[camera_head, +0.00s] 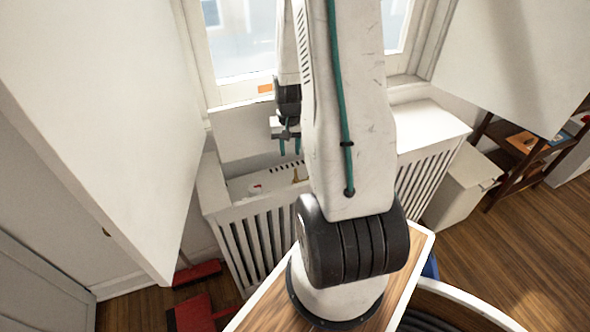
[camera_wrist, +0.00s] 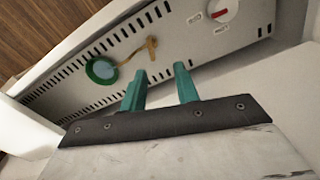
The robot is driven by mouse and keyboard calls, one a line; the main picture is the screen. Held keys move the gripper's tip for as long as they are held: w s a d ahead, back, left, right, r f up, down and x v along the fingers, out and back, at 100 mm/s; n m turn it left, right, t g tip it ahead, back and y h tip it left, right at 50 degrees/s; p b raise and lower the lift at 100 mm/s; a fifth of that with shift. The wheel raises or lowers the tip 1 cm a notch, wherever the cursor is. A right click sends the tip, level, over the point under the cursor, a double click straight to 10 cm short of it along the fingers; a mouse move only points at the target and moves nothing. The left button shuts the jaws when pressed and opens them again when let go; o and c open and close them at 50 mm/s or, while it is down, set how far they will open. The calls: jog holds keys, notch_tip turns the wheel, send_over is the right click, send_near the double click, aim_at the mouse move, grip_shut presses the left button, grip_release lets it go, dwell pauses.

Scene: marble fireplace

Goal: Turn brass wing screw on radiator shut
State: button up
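The brass wing screw (camera_wrist: 152,48) stands on a light panel of the radiator in the wrist view, just beyond my fingertips and apart from them. A small brass piece shows in the head view (camera_head: 295,176), below my gripper (camera_head: 290,149). The white radiator cover (camera_head: 240,245) has a slatted front and stands under the window. My gripper is open and empty in the wrist view (camera_wrist: 160,70), its two teal fingers apart and pointing towards the panel. A green ring (camera_wrist: 101,70) lies beside the screw on the left.
A red-and-white dial (camera_wrist: 223,11) sits on the same panel, right of the screw. Rows of dark slots run along the panel. White slabs flank the window on both sides in the head view. A white bin (camera_head: 458,190) and a dark wooden shelf (camera_head: 515,160) stand at the right.

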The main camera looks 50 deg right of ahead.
aim_at(296, 173)
jog(key=shift+m, duration=0.3)
jog(key=f, duration=0.1)
jog(key=d+f, duration=0.1)
jog(key=s+f, duration=0.1)
jog(key=shift+d+f, duration=0.3)
jog(key=shift+f, duration=0.05)
notch_tip(296, 173, down, 7)
grip_shut()
